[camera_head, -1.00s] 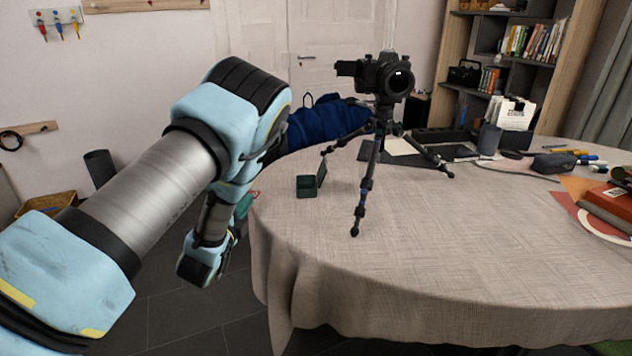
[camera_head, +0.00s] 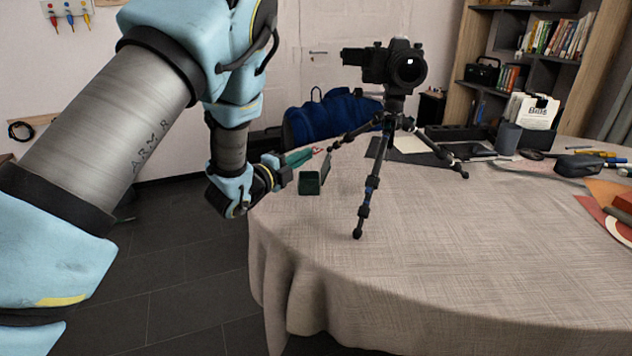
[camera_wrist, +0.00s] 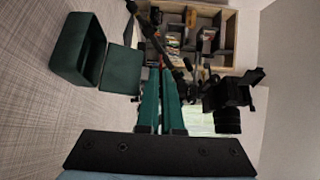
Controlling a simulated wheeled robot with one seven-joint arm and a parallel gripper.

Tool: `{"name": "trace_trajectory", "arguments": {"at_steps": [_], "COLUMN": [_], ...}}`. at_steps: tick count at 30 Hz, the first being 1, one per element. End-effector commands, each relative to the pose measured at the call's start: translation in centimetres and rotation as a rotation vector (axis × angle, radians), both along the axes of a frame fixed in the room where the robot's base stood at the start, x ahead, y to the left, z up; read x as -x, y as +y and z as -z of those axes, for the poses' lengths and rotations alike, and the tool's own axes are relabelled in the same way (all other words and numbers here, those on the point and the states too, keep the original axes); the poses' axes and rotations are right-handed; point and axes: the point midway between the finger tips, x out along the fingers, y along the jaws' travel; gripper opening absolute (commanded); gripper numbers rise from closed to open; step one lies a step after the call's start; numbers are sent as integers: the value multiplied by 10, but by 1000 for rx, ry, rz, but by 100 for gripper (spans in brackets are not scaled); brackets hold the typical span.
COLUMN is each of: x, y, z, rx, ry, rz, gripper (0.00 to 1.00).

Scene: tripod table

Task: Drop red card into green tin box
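The green tin box (camera_head: 310,184) stands on the table near its left edge, with its lid (camera_head: 326,166) open and upright. In the wrist view, the open box (camera_wrist: 78,52) is at upper left, with its lid (camera_wrist: 120,72) beside my fingers. My gripper (camera_head: 308,156) has green fingers, just behind and above the box in the head view. In the wrist view, the fingers (camera_wrist: 160,75) lie close together. A small red edge, the red card (camera_head: 318,150), shows at the fingertips; most of it is hidden.
A camera on a black tripod (camera_head: 372,185) stands just right of the box, one leg reaching close to my fingertips. A blue bag (camera_head: 335,118) is behind. Papers and dark desk items fill the table's back right. The front of the tablecloth (camera_head: 450,260) is clear.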

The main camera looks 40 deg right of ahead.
Motion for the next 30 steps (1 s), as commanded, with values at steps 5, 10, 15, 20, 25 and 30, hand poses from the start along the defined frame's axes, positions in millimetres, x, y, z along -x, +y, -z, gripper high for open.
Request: {"name": "trace_trajectory", "arguments": {"at_steps": [5, 10, 15, 20, 25, 30], "x": [0, 0, 0, 0, 0, 0], "y": [0, 0, 0, 0, 0, 0], "z": [23, 28, 28, 28, 28, 28], "rx": [-1, 1, 1, 1, 0, 0], "ry": [0, 0, 0, 0, 0, 0], "rz": [-1, -1, -1, -1, -1, -1], "gripper": [0, 0, 0, 17, 36, 38]}}
